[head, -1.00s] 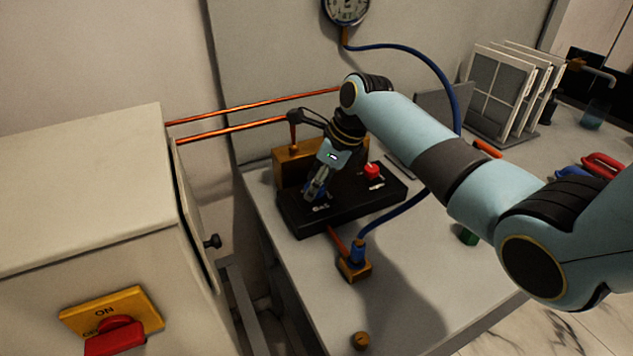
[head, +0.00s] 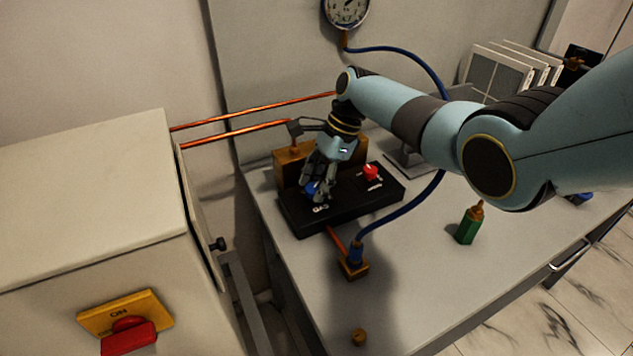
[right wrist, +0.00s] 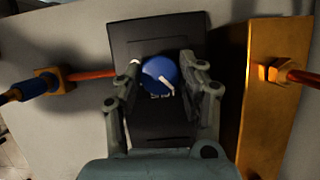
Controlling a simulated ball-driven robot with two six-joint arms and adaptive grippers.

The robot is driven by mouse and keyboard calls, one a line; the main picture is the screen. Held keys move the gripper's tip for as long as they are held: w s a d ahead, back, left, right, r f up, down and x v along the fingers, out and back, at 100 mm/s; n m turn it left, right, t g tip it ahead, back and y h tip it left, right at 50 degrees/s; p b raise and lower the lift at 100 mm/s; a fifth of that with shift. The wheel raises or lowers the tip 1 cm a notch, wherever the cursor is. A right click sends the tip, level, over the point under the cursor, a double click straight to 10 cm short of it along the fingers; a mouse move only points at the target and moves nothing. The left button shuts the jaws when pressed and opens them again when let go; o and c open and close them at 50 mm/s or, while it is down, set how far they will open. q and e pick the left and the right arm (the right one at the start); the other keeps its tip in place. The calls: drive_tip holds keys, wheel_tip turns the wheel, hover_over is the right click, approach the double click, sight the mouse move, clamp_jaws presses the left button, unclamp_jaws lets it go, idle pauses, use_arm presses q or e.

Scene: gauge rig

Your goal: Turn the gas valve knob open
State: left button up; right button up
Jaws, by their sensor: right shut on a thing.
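The gas valve knob is blue (right wrist: 160,75) with a white pointer line, on a black box (head: 345,203) marked GAS. In the right wrist view the pointer slants down to the right, near partly hidden lettering on the box. My right gripper (head: 315,190) comes down over the knob from above, with one finger on each side. It is shut on the knob, which also shows in the head view as a small blue patch (head: 311,188). My left gripper is not in view.
A red knob (head: 370,172) sits on the same black box. A blue hose (head: 405,214) runs from a brass fitting (head: 352,265) towards the gauge (head: 346,12). A green bottle (head: 468,224) stands to the right. Copper pipes (head: 235,130) run behind. The front bench top is mostly clear.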

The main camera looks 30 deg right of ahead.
drive_tip(key=n+g+b, duration=0.1)
drive_tip(key=n, duration=0.1)
drive_tip(key=n+b, duration=0.1)
drive_tip(key=n, duration=0.1)
drive_tip(key=shift+w+f+n+g, duration=0.1)
drive_tip(key=shift+w+n+g, duration=0.05)
drive_tip(key=shift+n+g, duration=0.2)
drive_tip(key=shift+n+g+h+b, duration=0.3)
drive_tip(key=shift+n+g+b, duration=0.15)
drive_tip(key=shift+n+b, duration=0.65)
drive_tip(key=shift+n+g+h+b, duration=0.35)
drive_tip(key=shift+n+b, duration=0.4)
drive_tip(key=shift+n, duration=0.6)
drive_tip(key=shift+g, duration=0.25)
drive_tip(key=o, duration=1.2)
drive_tip(key=shift+c, duration=0.2)
drive_tip(key=v, duration=1.2)
